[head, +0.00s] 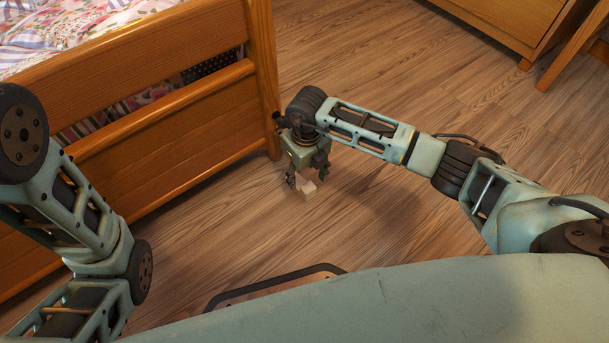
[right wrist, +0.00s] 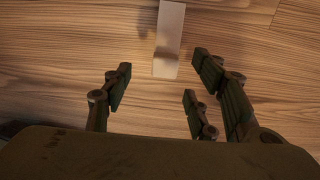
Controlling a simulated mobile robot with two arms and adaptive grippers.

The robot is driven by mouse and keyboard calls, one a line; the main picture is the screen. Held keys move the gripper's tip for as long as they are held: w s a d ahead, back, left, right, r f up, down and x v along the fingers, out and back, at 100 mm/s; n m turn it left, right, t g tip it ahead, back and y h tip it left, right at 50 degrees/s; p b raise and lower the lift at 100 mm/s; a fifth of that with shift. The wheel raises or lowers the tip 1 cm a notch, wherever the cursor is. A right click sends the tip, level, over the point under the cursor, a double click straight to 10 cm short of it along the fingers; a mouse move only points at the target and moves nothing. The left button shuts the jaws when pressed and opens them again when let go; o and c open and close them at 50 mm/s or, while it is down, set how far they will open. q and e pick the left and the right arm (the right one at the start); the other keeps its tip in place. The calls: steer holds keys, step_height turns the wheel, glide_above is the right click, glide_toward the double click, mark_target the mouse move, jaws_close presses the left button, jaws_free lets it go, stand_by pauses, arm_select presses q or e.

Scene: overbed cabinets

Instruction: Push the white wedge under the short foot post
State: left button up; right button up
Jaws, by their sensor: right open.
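The white wedge (head: 308,191) lies on the wood floor close to the bed's foot end. It also shows as a pale strip at the top of the right wrist view (right wrist: 168,42). My right gripper (head: 307,180) points down just above and behind the wedge, its fingers apart. In the wrist view the open fingers (right wrist: 160,92) stand short of the wedge's near end, with bare floor between them. My left gripper is out of view.
The bed's wooden footboard (head: 170,130) runs along the left. A wooden cabinet (head: 515,25) and another wooden furniture leg (head: 570,55) stand at the back right. The floor (head: 400,240) right of the wedge is clear.

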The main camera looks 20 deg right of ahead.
mark_target(304, 184)
steer(key=shift+w+d+f, duration=0.15)
steer(key=shift+d+f, duration=0.05)
steer(key=shift+d, duration=0.2)
steer(key=shift+f+b, duration=0.25)
steer(key=shift+b, duration=0.05)
step_height(304, 184, down, 7)
steer(key=b, duration=0.5)
steer(key=shift+a, duration=0.1)
jaws_close()
steer(key=shift+w, duration=0.1)
steer(key=shift+w+a+b, duration=0.2)
steer(key=shift+w+b, duration=0.25)
steer(key=shift+w, duration=0.15)
